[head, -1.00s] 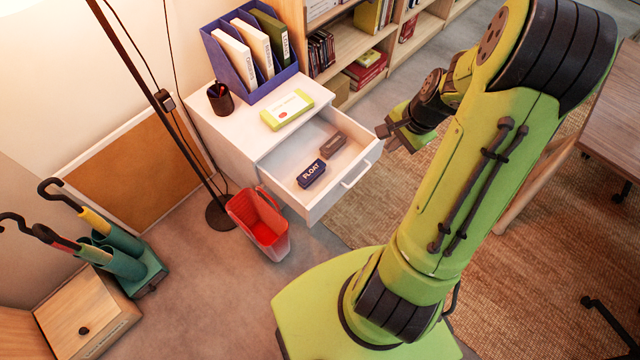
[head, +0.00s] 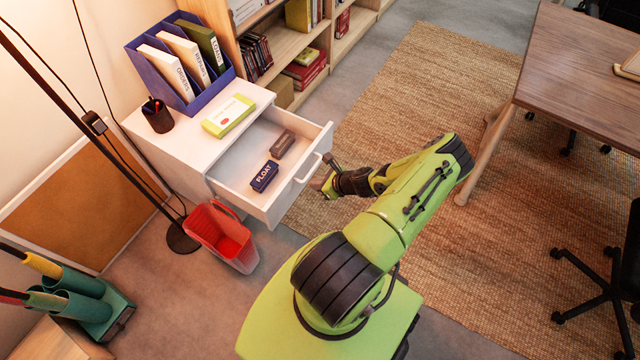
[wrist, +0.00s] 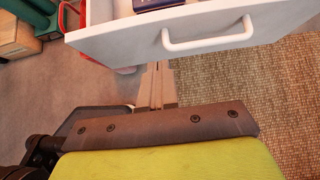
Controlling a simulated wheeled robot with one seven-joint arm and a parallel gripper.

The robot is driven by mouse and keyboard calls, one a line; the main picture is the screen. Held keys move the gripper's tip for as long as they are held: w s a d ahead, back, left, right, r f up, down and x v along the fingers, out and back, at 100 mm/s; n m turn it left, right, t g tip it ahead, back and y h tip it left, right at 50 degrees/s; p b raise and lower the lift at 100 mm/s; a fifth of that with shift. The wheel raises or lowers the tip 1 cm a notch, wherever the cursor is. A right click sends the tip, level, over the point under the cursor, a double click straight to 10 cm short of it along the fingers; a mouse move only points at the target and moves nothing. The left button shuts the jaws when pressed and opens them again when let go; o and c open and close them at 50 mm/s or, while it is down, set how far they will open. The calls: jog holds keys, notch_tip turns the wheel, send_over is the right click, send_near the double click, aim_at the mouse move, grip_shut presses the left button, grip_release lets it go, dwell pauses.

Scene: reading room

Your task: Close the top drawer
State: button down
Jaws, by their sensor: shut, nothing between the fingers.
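The white top drawer (head: 238,183) is pulled well out of the white cabinet (head: 163,150). Inside it lie a dark blue box marked FLOAT (head: 264,176) and a brown block (head: 282,144). Its white bar handle (head: 308,168) is on the front panel, and it also shows in the wrist view (wrist: 208,42). My gripper (head: 326,178) is just in front of the drawer front, near the handle. In the wrist view my gripper's fingers (wrist: 157,88) are together and empty, pointing at the drawer front just below the handle. I cannot tell whether they touch the panel.
A red bin (head: 222,236) stands on the floor beside the drawer. A floor lamp's pole (head: 120,165) rises left of the cabinet. A yellow-green box (head: 229,115) and blue file holder (head: 180,62) sit on top. A woven rug (head: 420,110) and wooden table (head: 585,70) are to the right.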

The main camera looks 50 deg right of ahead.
aim_at(292, 179)
jog(key=w+f, duration=0.1)
jog(key=w, duration=0.1)
jog(key=w+f+b, duration=0.1)
jog(key=w, duration=0.1)
jog(key=w+f, duration=0.1)
jog(key=shift+w+a, duration=0.25)
jog(key=shift+w, duration=0.15)
jog(key=shift+w+r, duration=0.15)
jog(key=shift+w, duration=0.4)
jog(key=shift+w, duration=0.1)
